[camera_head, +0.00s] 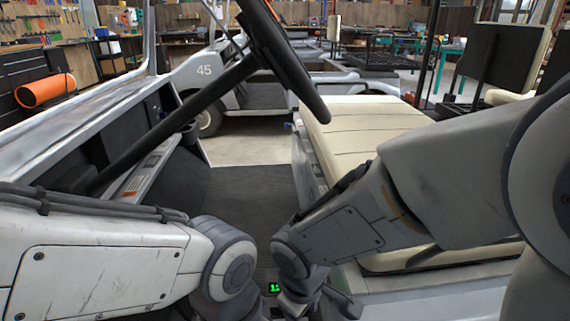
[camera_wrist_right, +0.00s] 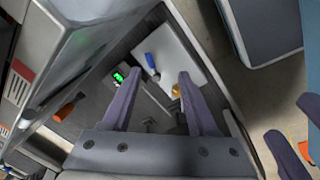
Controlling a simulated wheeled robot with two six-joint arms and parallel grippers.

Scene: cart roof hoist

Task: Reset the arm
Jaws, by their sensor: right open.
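In the head view my right arm comes in from the right, bends over the cream seat (camera_head: 350,125) and points down into the cart's footwell; its fingertips are hidden there. In the right wrist view my right gripper (camera_wrist_right: 158,76) is open, its two purple-grey fingers well apart with nothing held. My left arm comes in from the left and bends down at the bottom centre, its gripper hidden in the head view. Purple-grey fingers, apparently of my left gripper (camera_wrist_right: 288,116), show cut off at the right edge of the wrist view; their opening is unclear.
The black steering wheel (camera_head: 285,60) and its column stand ahead of my arms. A small green display (camera_head: 275,288) glows low between them. Beyond the right fingers lie a pale panel (camera_wrist_right: 180,55), a blue object (camera_wrist_right: 152,66) and a yellow object (camera_wrist_right: 177,90). Cart 45 (camera_head: 204,72) stands behind.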

